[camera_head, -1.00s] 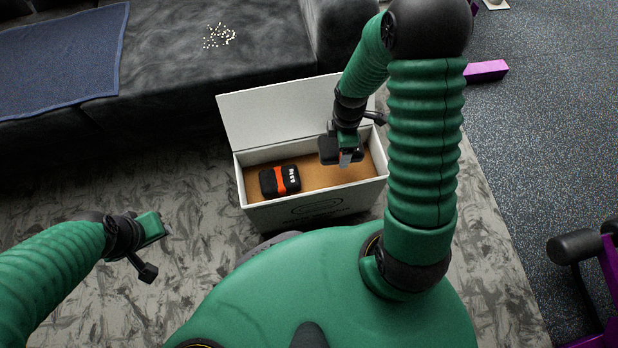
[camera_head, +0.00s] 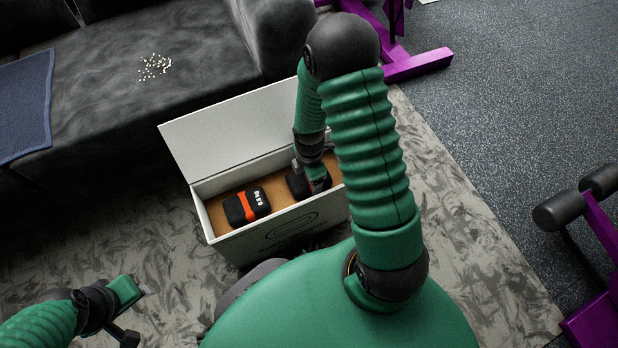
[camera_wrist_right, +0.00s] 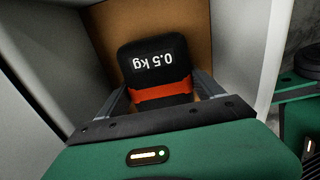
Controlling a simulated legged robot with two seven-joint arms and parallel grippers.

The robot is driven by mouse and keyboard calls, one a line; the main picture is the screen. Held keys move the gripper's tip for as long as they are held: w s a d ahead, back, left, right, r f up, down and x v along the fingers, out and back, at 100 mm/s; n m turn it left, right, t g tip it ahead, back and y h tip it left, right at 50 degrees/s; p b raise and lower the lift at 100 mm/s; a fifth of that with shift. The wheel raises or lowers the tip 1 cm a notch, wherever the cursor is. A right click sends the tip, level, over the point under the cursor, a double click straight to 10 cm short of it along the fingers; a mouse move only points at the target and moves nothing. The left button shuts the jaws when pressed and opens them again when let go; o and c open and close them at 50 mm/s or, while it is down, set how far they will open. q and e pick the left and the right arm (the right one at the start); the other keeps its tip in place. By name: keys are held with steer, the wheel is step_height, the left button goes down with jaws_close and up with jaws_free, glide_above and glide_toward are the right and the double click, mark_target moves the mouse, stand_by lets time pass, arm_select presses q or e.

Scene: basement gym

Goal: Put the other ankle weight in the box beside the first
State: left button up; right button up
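The open white box (camera_head: 290,226) stands on the patterned rug, with its lid raised at the back and a brown inner floor. The first ankle weight (camera_head: 240,208), black with an orange band, lies in the left part of the box. My right gripper (camera_head: 316,176) is down inside the right part, shut on the other ankle weight (camera_head: 297,186). In the right wrist view this black weight (camera_wrist_right: 153,62) shows "0.5 kg" and its orange band between the fingers (camera_wrist_right: 162,90). Whether it touches the floor is unclear. My left gripper (camera_head: 134,310) is empty over the rug; its finger opening is unclear.
A dark sofa (camera_head: 200,60) with a blue towel (camera_head: 25,105) and pale crumbs (camera_head: 155,67) stands behind the box. Purple gym equipment (camera_head: 418,65) is at the back right, and more (camera_head: 597,320) at the right edge. The rug left of the box is clear.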

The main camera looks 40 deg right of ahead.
steer(key=o, duration=0.4)
step_height(320, 180, up, 12)
steer(key=p, duration=0.9)
steer(key=s+a+r+m+t, duration=0.2)
steer(key=a+r+m, duration=0.9)
steer(key=r+m, duration=0.2)
steer(key=shift+s+a+m+t, duration=0.25)
steer(key=shift+m+t, duration=0.05)
steer(key=shift+m, duration=0.5)
